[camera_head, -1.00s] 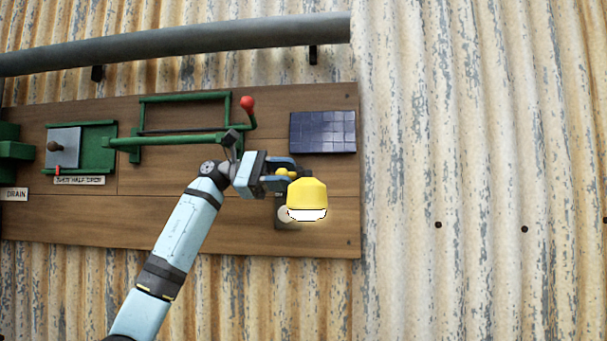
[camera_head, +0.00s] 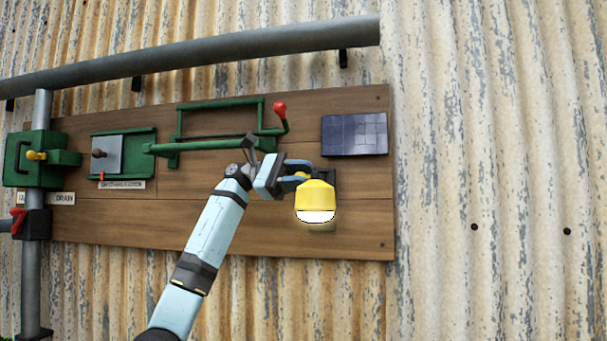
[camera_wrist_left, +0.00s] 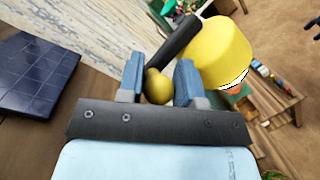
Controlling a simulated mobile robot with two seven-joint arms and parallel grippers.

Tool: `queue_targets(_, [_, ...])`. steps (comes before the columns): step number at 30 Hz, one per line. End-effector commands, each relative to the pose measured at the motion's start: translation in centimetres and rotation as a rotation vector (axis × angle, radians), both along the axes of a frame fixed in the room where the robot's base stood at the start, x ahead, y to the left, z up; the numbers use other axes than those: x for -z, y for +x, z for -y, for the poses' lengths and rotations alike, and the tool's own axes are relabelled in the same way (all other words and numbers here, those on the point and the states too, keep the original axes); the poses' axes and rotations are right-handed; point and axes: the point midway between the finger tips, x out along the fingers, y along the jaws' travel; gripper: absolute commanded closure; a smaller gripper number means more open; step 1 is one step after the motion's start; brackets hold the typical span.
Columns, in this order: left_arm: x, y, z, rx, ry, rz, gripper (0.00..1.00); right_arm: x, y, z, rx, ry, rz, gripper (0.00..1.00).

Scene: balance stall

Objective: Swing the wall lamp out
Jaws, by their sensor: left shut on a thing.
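The wall lamp (camera_head: 315,196) has a yellow shade with a lit white underside, and it hangs in front of the right part of the wooden board. In the left wrist view the yellow shade (camera_wrist_left: 222,50) is just beyond my fingers, with a dark arm beside it. My left gripper (camera_head: 301,177) is at the upper left of the shade. In the left wrist view my left gripper (camera_wrist_left: 158,85) is shut on a small yellow knob (camera_wrist_left: 158,88) between its blue fingers. The lamp's wall mount is mostly hidden behind the shade. My right gripper is not in view.
A dark tiled panel (camera_head: 355,134) is above right of the lamp. A green frame with a red-knobbed lever (camera_head: 280,111) is to the upper left. A grey pipe (camera_head: 190,55) runs above the wooden board (camera_head: 110,225).

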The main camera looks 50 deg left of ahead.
Motion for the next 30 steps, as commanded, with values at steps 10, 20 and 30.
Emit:
queue_targets(10, [0.6, 0.3, -0.1, -0.004, 0.005, -0.014, 0.43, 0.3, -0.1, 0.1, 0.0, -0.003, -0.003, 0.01])
queue_targets(20, [0.2, 0.1, -0.1, -0.002, 0.002, -0.005, 0.43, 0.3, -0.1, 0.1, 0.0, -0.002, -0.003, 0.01])
queue_targets(30, [0.2, -1.7, -4.7, -0.007, 0.0, -0.003, 0.43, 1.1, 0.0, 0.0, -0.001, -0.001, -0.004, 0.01])
